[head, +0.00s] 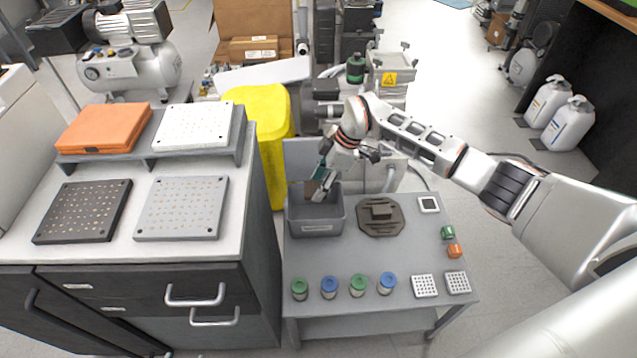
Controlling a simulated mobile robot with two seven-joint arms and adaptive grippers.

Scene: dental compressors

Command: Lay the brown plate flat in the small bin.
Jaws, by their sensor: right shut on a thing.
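The small grey bin (317,229) stands at the back left of the grey table. My right gripper (318,194) reaches in from the right and points down at the bin's opening. It is shut on the brown plate (311,188), a small piece that shows tilted at the bin's back part, partly hidden by the fingers. Whether the plate touches the bin's inside cannot be told. My left gripper is not in view.
A dark brown octagonal fixture (380,216) lies right of the bin. Small green (448,232) and orange (455,250) items sit at the right edge. A yellow bin (270,140) stands behind left.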

